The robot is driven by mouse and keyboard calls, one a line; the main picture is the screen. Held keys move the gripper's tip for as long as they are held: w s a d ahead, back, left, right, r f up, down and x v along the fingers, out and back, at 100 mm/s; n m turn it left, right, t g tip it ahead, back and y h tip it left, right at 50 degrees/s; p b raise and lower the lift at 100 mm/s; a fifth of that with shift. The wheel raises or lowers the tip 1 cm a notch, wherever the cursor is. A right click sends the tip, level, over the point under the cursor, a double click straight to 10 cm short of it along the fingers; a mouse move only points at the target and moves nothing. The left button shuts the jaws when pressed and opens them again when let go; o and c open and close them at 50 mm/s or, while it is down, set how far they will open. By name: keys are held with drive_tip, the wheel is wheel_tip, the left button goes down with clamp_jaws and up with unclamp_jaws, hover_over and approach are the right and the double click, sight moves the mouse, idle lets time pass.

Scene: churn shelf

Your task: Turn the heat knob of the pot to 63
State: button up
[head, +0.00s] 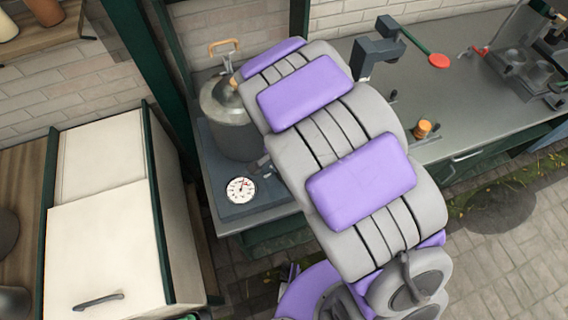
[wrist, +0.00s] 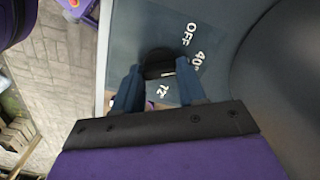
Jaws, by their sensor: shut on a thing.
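The pot (head: 229,118) is a grey metal vessel with a lid and a wooden handle, on the bench at the left of my arm. It also fills the right of the wrist view (wrist: 285,75). The black heat knob (wrist: 157,62) sits on a blue-grey panel with white markings OFF, 40 and 72 around it. My gripper (wrist: 159,76) is shut on the knob, with one dark blue finger at each side. The exact knob setting cannot be read. A round white dial (head: 241,190) with red marks is on the base in front of the pot. My arm hides the knob in the head view.
The grey bench (head: 460,95) runs to the right, with a red-ended spoon (head: 438,61) and an orange-topped jar (head: 422,129) on it. A cream cabinet (head: 105,235) stands at the left. A dark green post (head: 150,75) rises left of the pot.

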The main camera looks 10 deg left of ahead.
drive_tip(key=shift+w+a+r+m+p, duration=0.15)
drive_tip(key=shift+m+p, duration=0.25)
drive_tip(key=shift+m, duration=0.2)
drive_tip(key=o, duration=1.1)
drive_tip(key=shift+c, duration=0.2)
drive_tip(key=shift+r, duration=0.25)
wheel_tip(320, 180, up, 17)
drive_tip(key=p, duration=0.2)
drive_tip(key=shift+a+f, duration=0.15)
drive_tip(key=shift+f, duration=0.05)
